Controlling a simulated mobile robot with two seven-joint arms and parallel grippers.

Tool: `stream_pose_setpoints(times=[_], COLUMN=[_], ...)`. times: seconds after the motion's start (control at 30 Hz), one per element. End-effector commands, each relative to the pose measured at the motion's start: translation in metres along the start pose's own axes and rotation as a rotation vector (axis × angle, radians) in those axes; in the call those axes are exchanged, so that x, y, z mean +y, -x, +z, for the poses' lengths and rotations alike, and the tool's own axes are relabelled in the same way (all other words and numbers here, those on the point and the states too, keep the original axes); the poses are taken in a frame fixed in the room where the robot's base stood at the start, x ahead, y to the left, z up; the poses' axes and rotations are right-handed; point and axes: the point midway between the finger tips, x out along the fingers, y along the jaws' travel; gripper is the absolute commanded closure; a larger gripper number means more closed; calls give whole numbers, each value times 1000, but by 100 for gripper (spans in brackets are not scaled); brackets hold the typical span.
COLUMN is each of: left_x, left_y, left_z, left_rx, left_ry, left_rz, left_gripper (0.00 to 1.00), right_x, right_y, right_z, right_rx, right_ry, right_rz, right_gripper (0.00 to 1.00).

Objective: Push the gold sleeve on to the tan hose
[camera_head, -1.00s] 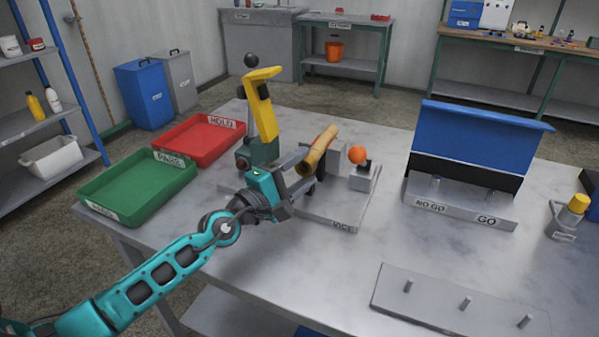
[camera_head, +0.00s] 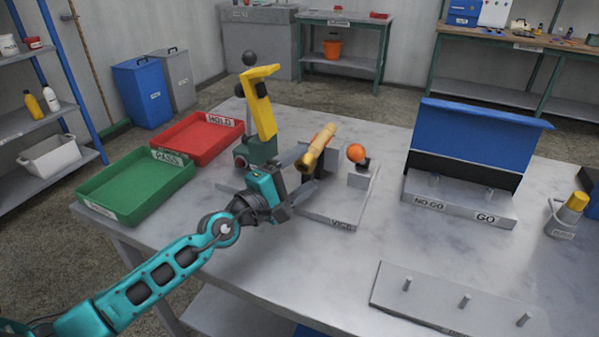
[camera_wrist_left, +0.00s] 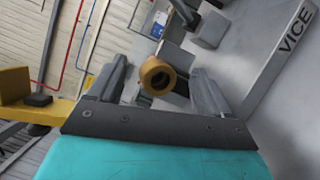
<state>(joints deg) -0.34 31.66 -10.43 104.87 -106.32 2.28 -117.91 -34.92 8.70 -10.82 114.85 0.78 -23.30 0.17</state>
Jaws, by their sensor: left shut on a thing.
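The gold sleeve (camera_wrist_left: 157,78) shows in the left wrist view as a short ring with its open end facing the camera. My left gripper (camera_wrist_left: 160,82) has one finger on each side of it and is shut on it. The tan hose (camera_head: 321,142) slants up and away from the gripper, at the vice. In the head view the sleeve (camera_head: 307,162) is at the hose's near, lower end. I cannot tell how far the sleeve overlaps the hose. My left gripper (camera_head: 298,172) reaches in from the left. My right gripper is not in view.
The vice plate (camera_head: 345,210) holds a block with an orange ball (camera_head: 356,153). A yellow post (camera_head: 262,105) stands close behind my gripper. Green (camera_head: 95,185) and red (camera_head: 185,135) trays lie left. The gauge stand (camera_head: 455,208) and a pegged plate (camera_head: 430,300) are right.

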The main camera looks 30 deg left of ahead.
Motion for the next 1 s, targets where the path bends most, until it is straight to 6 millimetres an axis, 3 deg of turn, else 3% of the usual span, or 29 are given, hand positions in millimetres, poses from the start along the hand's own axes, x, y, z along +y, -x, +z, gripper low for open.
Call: stream_pose_setpoints(times=[0.03, 0.27, 0.63, 1.0], left_x=[8, 8, 0, -2], left_y=[-2, 8, 70, 117], left_z=[-1, -2, -2, -1], left_rx=[3, 4, 1, 1], left_ry=[-5, -8, -5, -2], left_rz=[20, 20, 4, -1], left_gripper=[26, 26, 26, 26], right_x=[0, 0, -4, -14], right_y=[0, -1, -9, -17], right_z=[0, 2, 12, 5], right_rx=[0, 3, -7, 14], right_ry=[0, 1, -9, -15], right_rz=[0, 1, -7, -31], right_gripper=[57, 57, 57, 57])
